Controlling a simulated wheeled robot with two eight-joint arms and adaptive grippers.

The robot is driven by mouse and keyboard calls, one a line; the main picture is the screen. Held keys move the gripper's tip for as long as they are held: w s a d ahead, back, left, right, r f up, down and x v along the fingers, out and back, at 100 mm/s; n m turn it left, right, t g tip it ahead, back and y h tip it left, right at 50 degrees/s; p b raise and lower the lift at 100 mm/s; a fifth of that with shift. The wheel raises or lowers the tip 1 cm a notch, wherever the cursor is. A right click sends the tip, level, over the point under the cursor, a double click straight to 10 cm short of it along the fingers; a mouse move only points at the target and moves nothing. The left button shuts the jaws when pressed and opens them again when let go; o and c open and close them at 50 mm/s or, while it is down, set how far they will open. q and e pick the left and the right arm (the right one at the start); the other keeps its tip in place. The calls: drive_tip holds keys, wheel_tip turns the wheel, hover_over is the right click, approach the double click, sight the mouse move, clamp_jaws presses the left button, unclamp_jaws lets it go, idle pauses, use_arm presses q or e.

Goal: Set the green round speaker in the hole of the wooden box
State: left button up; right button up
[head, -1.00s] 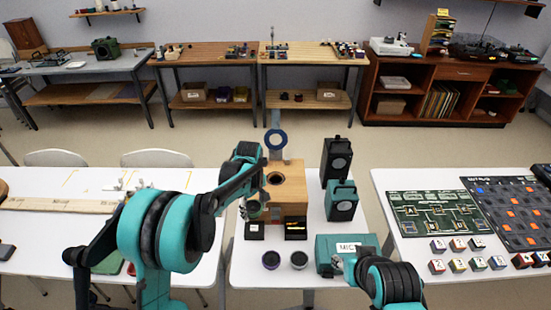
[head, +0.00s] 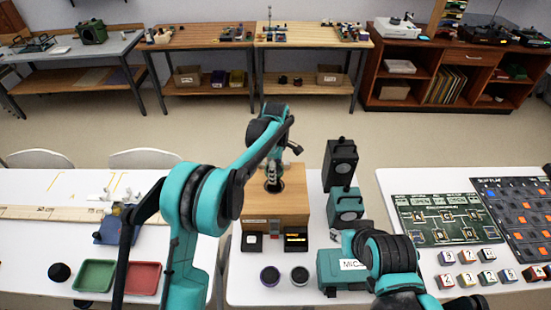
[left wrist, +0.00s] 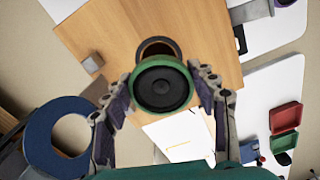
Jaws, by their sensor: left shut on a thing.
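The green round speaker (left wrist: 162,88), a green ring around a dark cone, is held between the fingers of my left gripper (left wrist: 164,92) in the left wrist view. In the head view my left gripper (head: 272,182) is over the top of the wooden box (head: 290,208), and the speaker cannot be made out there. The dark round hole (left wrist: 158,47) shows in the left wrist view just beyond the speaker, partly covered by it. The speaker appears above the box top, offset from the hole; the exact height cannot be told.
A blue ring (left wrist: 58,137) stands beside the box in the left wrist view.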

use_arm(q)
drive_tip(key=shift+w, duration=0.25)
drive_tip(key=shift+s+f+b, duration=0.1)
drive_tip(key=shift+f+b, duration=0.25)
wheel_tip(320, 180, down, 6)
drive_tip(key=b, duration=0.3)
drive_tip(key=shift+b, duration=0.35)
drive_tip(key=shift+s+f, duration=0.2)
drive_tip(key=shift+f, duration=0.15)
